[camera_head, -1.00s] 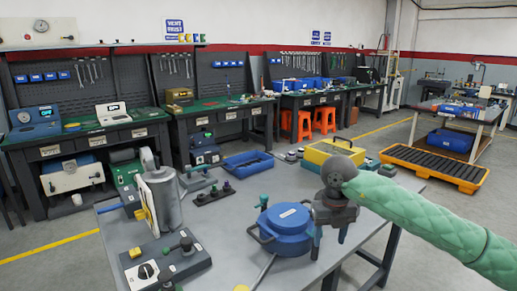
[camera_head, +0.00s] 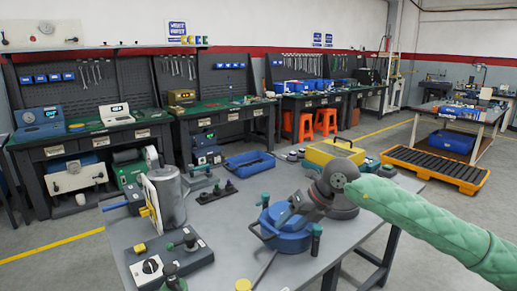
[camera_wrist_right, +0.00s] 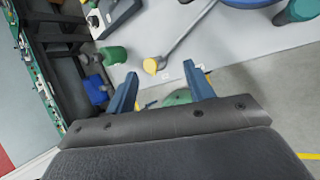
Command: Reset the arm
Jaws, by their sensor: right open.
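My right arm, in a green quilted sleeve, reaches in from the right in the head view. My right gripper (camera_head: 287,212) is above the blue round vessel (camera_head: 288,238) and hides part of its lid; I cannot tell whether it touches. In the right wrist view its two dark blue fingers (camera_wrist_right: 160,72) are spread apart, with nothing held between them. Beyond the fingertips lies a rod with a yellow end (camera_wrist_right: 154,66), which also shows at the front of the table. My left gripper is not in view.
The grey table (camera_head: 232,221) also holds a control box (camera_head: 168,262), a metal cylinder (camera_head: 168,196) with a plate, a blue tray (camera_head: 249,163) and a yellow case (camera_head: 333,152). Bare tabletop lies between the control box and the vessel.

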